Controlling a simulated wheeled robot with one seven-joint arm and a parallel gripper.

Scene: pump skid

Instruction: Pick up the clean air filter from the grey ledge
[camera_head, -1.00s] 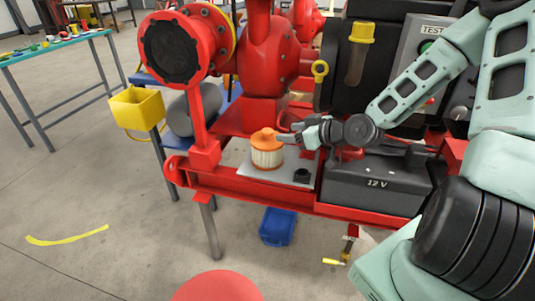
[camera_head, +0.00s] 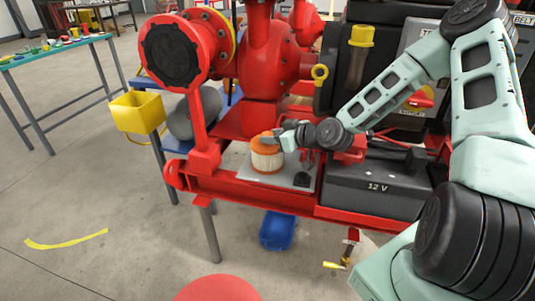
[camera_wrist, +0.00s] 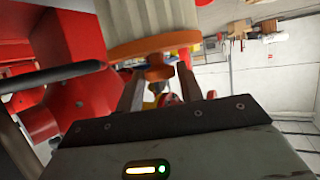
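The clean air filter (camera_head: 267,160) has a pale pleated body and an orange cap. It stands upright on the grey ledge (camera_head: 236,160) of the red skid. My gripper (camera_head: 280,138) comes in from the right at the height of the cap and hides part of it. In the wrist view, the filter (camera_wrist: 148,15) shows at the top, with its orange cap and a small orange knob towards me. The two fingers of my gripper (camera_wrist: 160,85) stand open on either side of the knob, with gaps visible. The fingertips' far ends are partly hidden.
A black 12 V battery box (camera_head: 375,186) sits right of the ledge. A small dark object (camera_head: 302,180) lies at the ledge's right end. Red pump pipework (camera_head: 265,80) rises behind the filter. A blue bin (camera_head: 277,230) is on the floor below.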

